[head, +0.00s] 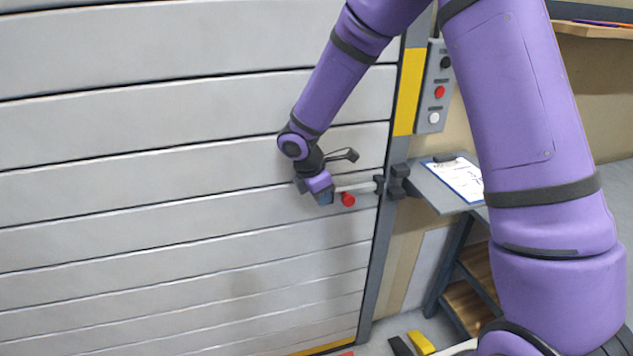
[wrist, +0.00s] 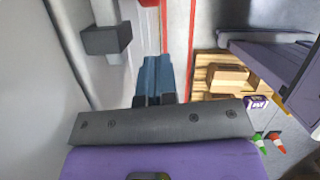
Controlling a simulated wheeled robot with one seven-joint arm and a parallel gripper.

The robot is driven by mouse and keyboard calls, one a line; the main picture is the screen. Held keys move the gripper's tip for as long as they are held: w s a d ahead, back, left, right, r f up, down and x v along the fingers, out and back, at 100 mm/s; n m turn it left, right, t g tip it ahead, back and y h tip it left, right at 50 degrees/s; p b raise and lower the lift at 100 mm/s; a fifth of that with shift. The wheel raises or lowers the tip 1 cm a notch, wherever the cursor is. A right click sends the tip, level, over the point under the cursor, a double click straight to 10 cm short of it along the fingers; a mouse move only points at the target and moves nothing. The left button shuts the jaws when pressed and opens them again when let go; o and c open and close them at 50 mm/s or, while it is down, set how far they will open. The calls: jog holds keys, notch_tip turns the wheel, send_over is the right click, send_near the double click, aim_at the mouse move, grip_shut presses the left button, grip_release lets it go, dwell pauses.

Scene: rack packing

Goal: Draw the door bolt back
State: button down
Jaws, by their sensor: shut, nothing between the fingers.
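The door bolt is a pale rod (head: 360,187) lying level on the grey slatted door (head: 200,160), with a red knob (head: 348,199). A dark bracket (head: 379,185) is at the door's right edge and a dark keeper (head: 398,182) is on the frame. Whether the rod enters the keeper is too small to tell. My gripper (head: 326,198) is just left of the knob, close to the door; contact cannot be told. Its blue fingers (wrist: 154,78) are together and empty in the wrist view, beside a dark block (wrist: 106,39). My gripper hides the rod's left end.
A control box (head: 436,88) with black, red and white buttons is on the wall right of the frame. A small grey table holds a clipboard (head: 456,178) beside the keeper. Yellow and dark pieces (head: 421,343) lie on the floor. The door left of my gripper is clear.

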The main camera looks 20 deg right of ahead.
aim_at(336, 193)
jog(key=shift+w+d+f, duration=0.1)
jog(key=shift+w+d, duration=0.05)
jog(key=shift+d, duration=0.8)
jog(key=shift+w+d+f, duration=0.1)
jog(key=shift+d, duration=0.85)
